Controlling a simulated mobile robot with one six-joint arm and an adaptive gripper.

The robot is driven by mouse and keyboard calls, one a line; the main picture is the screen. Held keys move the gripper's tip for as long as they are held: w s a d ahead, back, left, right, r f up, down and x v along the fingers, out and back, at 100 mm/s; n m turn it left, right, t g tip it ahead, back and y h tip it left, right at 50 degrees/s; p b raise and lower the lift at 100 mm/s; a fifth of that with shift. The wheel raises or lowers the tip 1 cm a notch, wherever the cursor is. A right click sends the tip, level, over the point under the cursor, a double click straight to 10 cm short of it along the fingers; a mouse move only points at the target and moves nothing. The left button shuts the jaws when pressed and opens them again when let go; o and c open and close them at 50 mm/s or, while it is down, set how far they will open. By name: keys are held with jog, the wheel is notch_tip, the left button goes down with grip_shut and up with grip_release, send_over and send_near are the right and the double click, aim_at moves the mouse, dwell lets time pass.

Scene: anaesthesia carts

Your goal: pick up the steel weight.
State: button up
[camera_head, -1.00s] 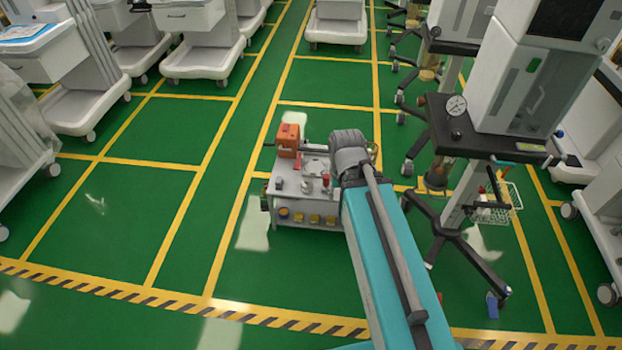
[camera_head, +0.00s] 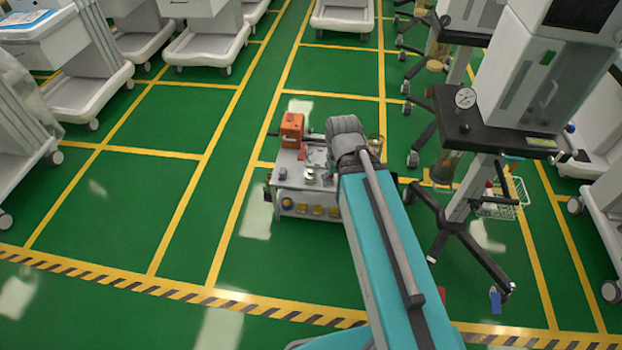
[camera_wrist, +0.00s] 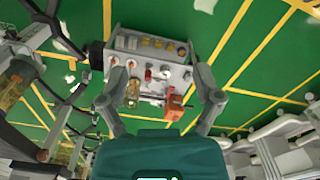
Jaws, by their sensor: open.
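A small silvery piece (camera_head: 309,174), which looks like the steel weight, stands on top of a low grey workbench (camera_head: 290,184) in the head view. It also shows as a small pale piece (camera_wrist: 165,74) in the wrist view, too small to make out its exact shape. My gripper (camera_wrist: 160,76) is open and empty, its two fingers spread either side of the bench top in the picture. The bench lies beyond the fingertips, and nothing is between them. In the head view my arm hides the gripper and the bench's right part.
An orange box (camera_head: 291,128) stands at the bench's back left. A red piece (camera_wrist: 148,75) and a dark block (camera_wrist: 187,76) flank the silvery piece. A wheeled stand with a black shelf (camera_head: 470,125) is close on the right. Green floor is free on the left.

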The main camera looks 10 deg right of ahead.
jog(key=w+f+m+t+h+b, duration=0.1)
jog(key=w+f+t+b, duration=0.2)
jog(key=w+f+b, duration=0.85)
jog(key=w+f+t+b, duration=0.4)
jog(key=w+f+b, duration=0.3)
jog(key=f+b, duration=0.85)
jog(key=t+b, duration=0.6)
jog(key=b, duration=2)
send_near(311, 172)
jog(key=v, duration=0.2)
jog(key=shift+s+a, duration=0.1)
jog(key=shift+s, duration=0.3)
jog(key=shift+w, duration=0.1)
jog(key=shift+b+x, duration=1.75)
jog(key=shift+x, duration=2.5)
jog(key=shift+b+x, duration=1)
jog(key=shift+x, duration=1.6)
jog(key=shift+r, duration=0.1)
